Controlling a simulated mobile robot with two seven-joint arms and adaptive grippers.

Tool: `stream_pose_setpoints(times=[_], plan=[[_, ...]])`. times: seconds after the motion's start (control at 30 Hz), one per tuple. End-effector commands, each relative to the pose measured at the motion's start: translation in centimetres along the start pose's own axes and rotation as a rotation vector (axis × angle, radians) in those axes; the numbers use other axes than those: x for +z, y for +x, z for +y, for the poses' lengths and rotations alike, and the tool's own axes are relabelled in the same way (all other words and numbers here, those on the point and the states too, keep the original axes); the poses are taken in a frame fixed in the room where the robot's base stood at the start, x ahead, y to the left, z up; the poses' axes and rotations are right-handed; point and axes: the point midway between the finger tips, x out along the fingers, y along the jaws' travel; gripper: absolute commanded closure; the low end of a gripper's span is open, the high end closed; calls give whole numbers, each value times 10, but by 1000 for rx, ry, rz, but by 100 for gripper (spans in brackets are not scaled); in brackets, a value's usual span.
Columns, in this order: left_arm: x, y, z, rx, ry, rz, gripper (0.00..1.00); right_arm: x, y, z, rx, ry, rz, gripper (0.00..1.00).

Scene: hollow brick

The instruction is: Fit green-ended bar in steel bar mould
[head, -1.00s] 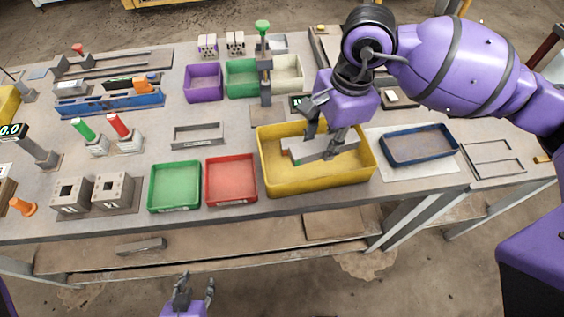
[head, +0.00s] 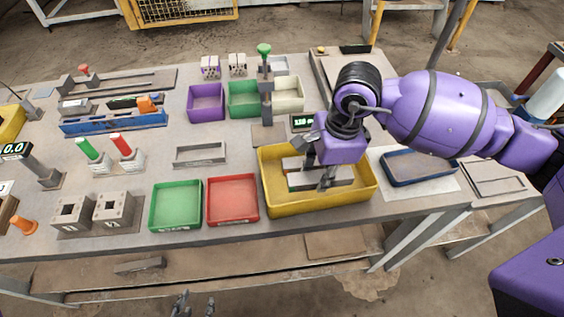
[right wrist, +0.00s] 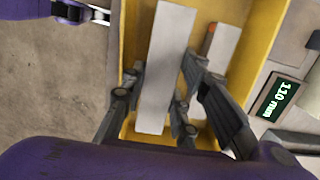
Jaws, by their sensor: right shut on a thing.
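My right gripper (head: 319,168) reaches down into the bin and is shut on this bar, one finger on each long side. The right wrist view shows the gripped bar (right wrist: 166,60) between the fingers; its green end does not show there. A grey open rectangular frame (head: 200,146), which looks like the steel bar mould, lies empty on the bench left of the bin. My left gripper (head: 195,304) is open and empty at the bottom edge, below the bench front.
A second bar (right wrist: 222,47) with an orange mark lies beside the held one. Green (head: 174,205) and red (head: 232,197) trays stand left of the bin. A 110 mm display (head: 302,121) is behind it, a blue-rimmed tray (head: 420,166) right. A post (head: 266,85) rises behind.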

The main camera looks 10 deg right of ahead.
Motion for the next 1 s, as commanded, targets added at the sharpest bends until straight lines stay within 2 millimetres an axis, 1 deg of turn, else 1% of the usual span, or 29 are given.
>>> stream_pose_setpoints(times=[0.3, 0.57, 0.73, 0.77, 0.87, 0.9, 1.0], plan=[[-2, -2, -3, 0, 7, 0, 60, -5, 41, 1, 1, 2, 0, 100], [2, -3, -2, 2, 8, -7, 60, -5, 45, 1, 1, 0, 0, 100], [7, -3, -2, 1, 7, -14, 60, -6, 50, 1, 3, 1, -1, 100], [6, -3, -2, 1, 7, -12, 60, -6, 50, 2, 3, 1, 0, 68], [4, -3, -1, 1, 6, -10, 60, -6, 49, 1, 3, 1, 0, 55], [4, -3, -1, 1, 5, -9, 60, -6, 49, 1, 3, 1, 0, 53], [1, -3, 0, 1, 1, -4, 60, -6, 49, 2, 3, 1, 0, 53]])
